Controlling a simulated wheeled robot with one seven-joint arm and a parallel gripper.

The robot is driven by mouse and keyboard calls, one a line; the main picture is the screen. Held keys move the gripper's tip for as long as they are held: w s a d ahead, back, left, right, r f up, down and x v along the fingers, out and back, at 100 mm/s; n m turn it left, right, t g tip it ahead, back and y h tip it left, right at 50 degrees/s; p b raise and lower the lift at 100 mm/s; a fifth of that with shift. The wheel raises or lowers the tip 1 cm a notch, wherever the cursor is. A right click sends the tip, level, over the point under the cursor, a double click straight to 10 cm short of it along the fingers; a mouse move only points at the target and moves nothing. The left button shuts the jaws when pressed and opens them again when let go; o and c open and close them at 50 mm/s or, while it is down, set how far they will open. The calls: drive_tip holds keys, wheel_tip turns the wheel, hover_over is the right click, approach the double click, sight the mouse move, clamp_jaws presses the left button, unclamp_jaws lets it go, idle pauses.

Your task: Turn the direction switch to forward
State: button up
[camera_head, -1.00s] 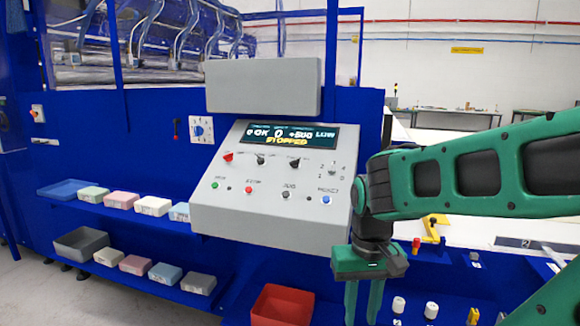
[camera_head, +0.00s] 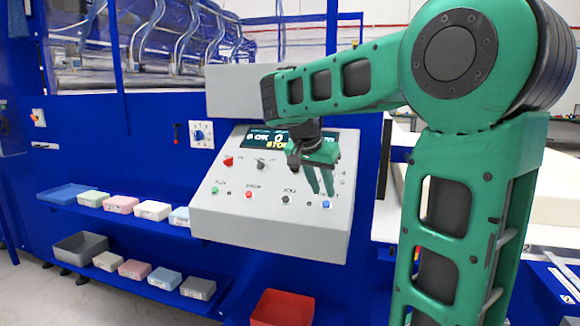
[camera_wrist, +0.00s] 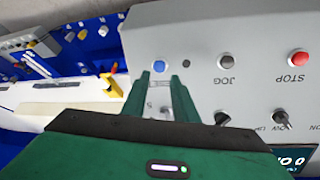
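The sloped grey control panel (camera_head: 270,222) carries several knobs and buttons; no label clearly reads as direction. A black switch (camera_head: 261,164) stands right of a red switch (camera_head: 228,161). It also shows in the wrist view (camera_wrist: 281,118), beside a second black switch (camera_wrist: 222,118) that my arm hides in the head view. My gripper (camera_head: 323,193) is over the panel's right side, fingers apart and empty, pointing down the panel. In the wrist view its fingertips (camera_wrist: 160,82) appear near the blue button (camera_wrist: 159,67), left of both black switches. Whether they touch the panel is unclear.
Nearby are the JOG button (camera_wrist: 227,62), the red STOP button (camera_wrist: 299,58) and the green button (camera_head: 215,190). My arm partly covers the display (camera_head: 258,136). Shelves with coloured blocks (camera_head: 120,204) are at left; a red bin (camera_head: 270,308) is below.

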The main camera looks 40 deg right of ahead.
drive_tip(key=w+a+r+m+t+h, duration=0.1)
drive_tip(key=w+a+r+m+h, duration=0.35)
drive_tip(key=w+r, duration=0.7)
drive_tip(key=shift+m+y, duration=0.35)
drive_tip(key=shift+y, duration=0.3)
drive_tip(key=x, duration=0.3)
drive_tip(key=a+f+x, duration=0.1)
drive_tip(key=x, duration=0.3)
drive_tip(key=w+x, duration=0.1)
drive_tip(key=x, duration=0.3)
drive_tip(key=shift+w+a+f, duration=0.15)
drive_tip(key=shift+a+f, duration=0.1)
drive_tip(key=shift+a, duration=0.1)
clamp_jaws()
